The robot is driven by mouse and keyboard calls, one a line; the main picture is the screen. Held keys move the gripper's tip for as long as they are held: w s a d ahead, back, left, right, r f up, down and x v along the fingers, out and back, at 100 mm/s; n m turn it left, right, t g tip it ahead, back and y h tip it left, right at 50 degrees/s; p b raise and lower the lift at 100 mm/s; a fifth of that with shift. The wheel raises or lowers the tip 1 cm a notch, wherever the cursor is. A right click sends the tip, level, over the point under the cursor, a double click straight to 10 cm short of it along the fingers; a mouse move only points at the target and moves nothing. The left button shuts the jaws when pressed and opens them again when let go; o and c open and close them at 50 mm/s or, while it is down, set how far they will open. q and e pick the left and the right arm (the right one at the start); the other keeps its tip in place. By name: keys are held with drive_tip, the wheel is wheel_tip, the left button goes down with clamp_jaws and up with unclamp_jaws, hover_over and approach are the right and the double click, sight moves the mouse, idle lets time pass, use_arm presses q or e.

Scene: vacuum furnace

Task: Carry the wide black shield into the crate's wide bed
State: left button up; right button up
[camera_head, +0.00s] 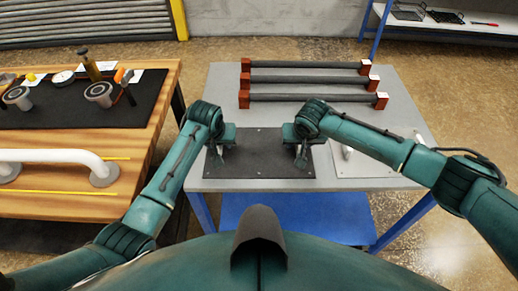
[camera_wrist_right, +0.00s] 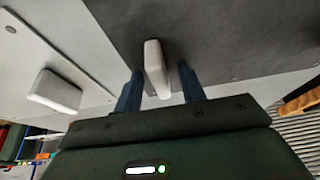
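The wide black shield (camera_head: 258,150) is a flat dark plate lying on the grey table. A pale upright handle (camera_wrist_right: 154,62) stands on it in the right wrist view. My right gripper (camera_head: 302,160) is at the shield's right end; in the right wrist view its two blue fingers (camera_wrist_right: 161,88) stand apart on either side of the handle, with a gap visible on the right. My left gripper (camera_head: 219,158) is lowered at the shield's left end; its fingers are too small to read, and the handle there is hidden. I cannot make out a crate.
A light grey plate (camera_head: 375,172) with a pale handle (camera_head: 347,150) lies just right of the shield. Several dark bars with red ends (camera_head: 310,79) lie behind it on the grey table (camera_head: 220,88). A wooden bench (camera_head: 140,150) with tools stands left; a shelf (camera_head: 465,25) stands back right.

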use_arm(q)
clamp_jaws()
use_arm(e)
clamp_jaws()
idle(0.4)
